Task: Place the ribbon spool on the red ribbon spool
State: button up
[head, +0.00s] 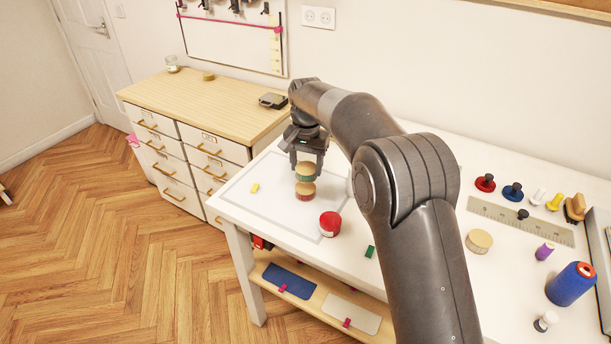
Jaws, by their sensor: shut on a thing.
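A ribbon spool (305,176) with a tan top and a green band is between the fingers of my gripper (306,164), which is shut on it. Directly below it is the red ribbon spool (305,194), with a tan top and a red band, standing on the white table. The held spool is lined up over the red one and looks very close to it or touching. I cannot tell whether there is a gap. Both spools look upright.
A red round tin (330,224) stands just right and in front of the spools. A small yellow piece (255,188) lies to the left, and a green piece (370,252) lies at the front.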

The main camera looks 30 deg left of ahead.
aim_at(305, 167)
jog(key=shift+a+f, duration=0.15)
jog(key=shift+f, duration=1.9)
jog(key=shift+f, duration=0.15)
jog(key=o, duration=1)
notch_tip(305, 167, up, 12)
jog(key=shift+r, duration=0.2)
